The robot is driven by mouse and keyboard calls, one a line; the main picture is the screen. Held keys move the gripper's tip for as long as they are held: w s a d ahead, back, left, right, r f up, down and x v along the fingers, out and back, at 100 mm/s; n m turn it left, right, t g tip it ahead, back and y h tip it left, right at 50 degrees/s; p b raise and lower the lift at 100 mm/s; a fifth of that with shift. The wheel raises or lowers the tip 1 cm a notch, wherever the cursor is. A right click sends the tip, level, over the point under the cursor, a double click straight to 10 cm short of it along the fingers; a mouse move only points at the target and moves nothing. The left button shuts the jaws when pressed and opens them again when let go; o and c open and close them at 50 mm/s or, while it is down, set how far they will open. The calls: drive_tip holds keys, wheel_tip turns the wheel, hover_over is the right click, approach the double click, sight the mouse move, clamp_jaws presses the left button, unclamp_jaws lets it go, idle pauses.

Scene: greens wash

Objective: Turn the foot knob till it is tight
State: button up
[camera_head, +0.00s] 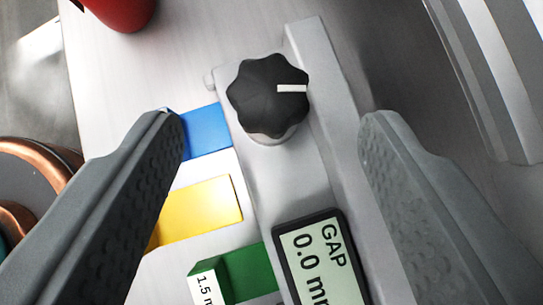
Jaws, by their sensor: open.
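The foot knob (268,99) is a black lobed knob with a white pointer line that points right in the picture. It sits on a grey metal bracket (290,180). My gripper (268,125) is open, with one finger on each side of the knob and clear gaps between. The fingers do not touch the knob in this view. A display (320,258) on the bracket, below the knob, reads "GAP 0.0 mm"; its lower part is cut off by the frame.
Blue (206,132), yellow (200,212) and green (250,272) blocks lie left of the bracket; a "1.5" label shows at the green one. A red round object (122,10) is at the top left, a copper-rimmed round thing (40,155) at the left, and a ribbed metal part (485,70) at the right.

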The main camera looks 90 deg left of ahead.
drive_tip(key=v, duration=1.3)
drive_tip(key=shift+a, duration=0.1)
